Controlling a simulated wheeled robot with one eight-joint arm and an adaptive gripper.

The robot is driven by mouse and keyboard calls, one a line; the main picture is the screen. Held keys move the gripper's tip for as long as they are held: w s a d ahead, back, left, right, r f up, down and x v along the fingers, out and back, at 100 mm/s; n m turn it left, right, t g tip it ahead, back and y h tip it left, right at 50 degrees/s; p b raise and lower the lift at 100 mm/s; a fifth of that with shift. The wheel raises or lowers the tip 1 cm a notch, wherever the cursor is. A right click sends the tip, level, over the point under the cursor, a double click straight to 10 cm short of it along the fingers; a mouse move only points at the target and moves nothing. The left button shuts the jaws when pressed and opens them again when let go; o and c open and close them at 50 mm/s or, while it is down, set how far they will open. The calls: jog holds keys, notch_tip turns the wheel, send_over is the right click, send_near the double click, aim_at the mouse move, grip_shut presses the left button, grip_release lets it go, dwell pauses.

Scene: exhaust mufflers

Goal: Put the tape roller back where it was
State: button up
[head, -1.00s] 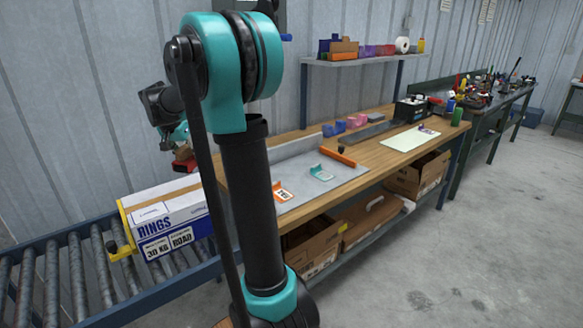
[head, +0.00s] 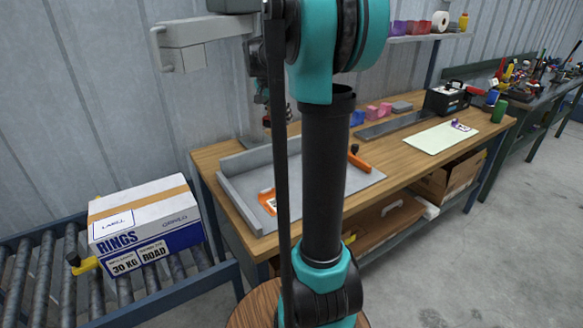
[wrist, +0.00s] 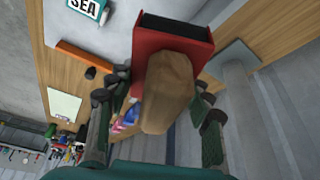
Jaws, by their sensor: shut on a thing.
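The tape roller (wrist: 172,42) is red with a dark top edge and carries a brown roll of tape (wrist: 167,92). In the wrist view it sits between the fingers of my gripper (wrist: 160,98), which is shut on it. The grey tray and the wooden bench show beyond it. In the head view my arm mostly hides the gripper; a bit of red shows beside the arm, above the left part of the bench. I cannot tell the roller's exact height there.
A white and blue RINGS box (head: 147,222) with brown tape along its top sits on the roller conveyor (head: 100,295) at left. A grey raised-edge tray (head: 235,190) lies on the bench (head: 405,155), with an orange-handled tool (head: 358,161) at its right.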

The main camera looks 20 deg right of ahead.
jog(key=shift+d+f, duration=0.25)
jog(key=shift+f, duration=0.1)
notch_tip(320, 180, down, 19)
jog(key=shift+f, duration=0.1)
jog(key=shift+f, duration=0.1)
jog(key=o, duration=1.6)
jog(key=v, duration=1.2)
